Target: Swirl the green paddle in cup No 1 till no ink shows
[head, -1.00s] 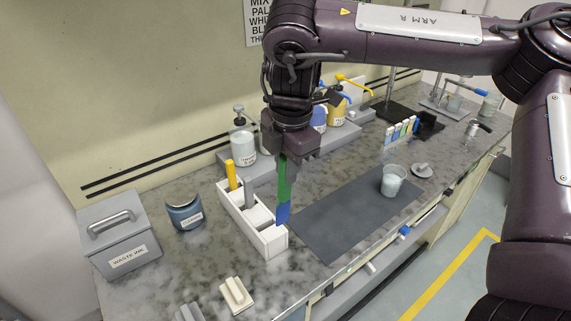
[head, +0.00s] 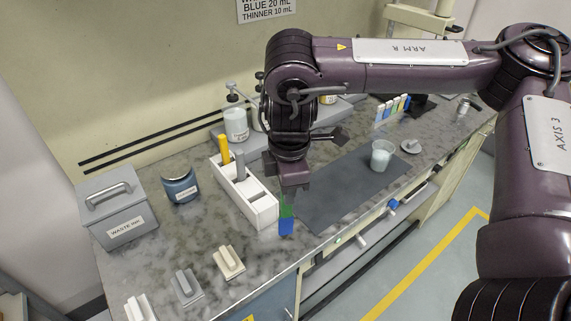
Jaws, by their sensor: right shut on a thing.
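My right gripper (head: 292,188) is shut on the green paddle (head: 286,211), which hangs nearly upright with its blue lower end downward. The paddle is at the front right corner of the white rack, and I cannot tell whether its tip touches the counter. A translucent cup (head: 382,155) stands on the dark mat to the right, apart from the paddle. Its contents are too small to make out, and no number can be read on it. My left gripper is not in view.
The white rack (head: 262,214) holds a yellow and a grey paddle. The dark mat (head: 335,192) is bare left of the cup. The counter's front edge is close.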

